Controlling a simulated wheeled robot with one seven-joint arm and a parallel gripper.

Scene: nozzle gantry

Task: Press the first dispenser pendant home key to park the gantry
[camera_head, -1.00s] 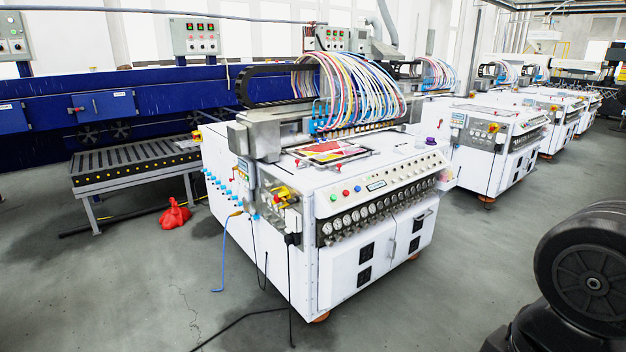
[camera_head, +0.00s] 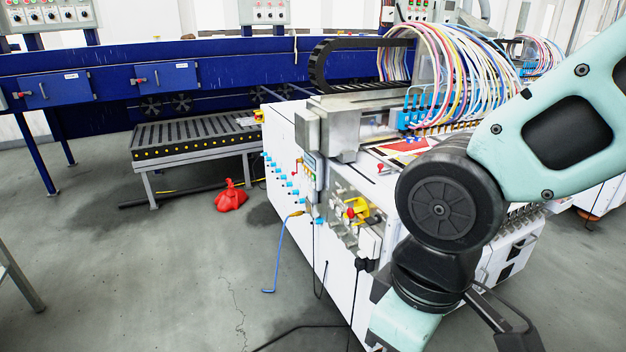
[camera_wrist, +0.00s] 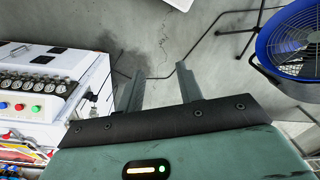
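The first dispenser is the white machine (camera_head: 335,262) with many coloured tubes on top. On its left end is a small box with a bluish display (camera_head: 309,164) that looks like the pendant; its keys are too small to make out. A red and yellow knob (camera_head: 356,209) is beside it. My arm covers much of the machine's front. In the wrist view my gripper (camera_wrist: 159,70) has its two fingers apart with only floor between them. The machine's gauges and buttons (camera_wrist: 34,96) show at the left there, apart from the fingers.
A blue fan (camera_wrist: 290,45) stands at the right in the wrist view. The left foreground floor is mostly clear.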

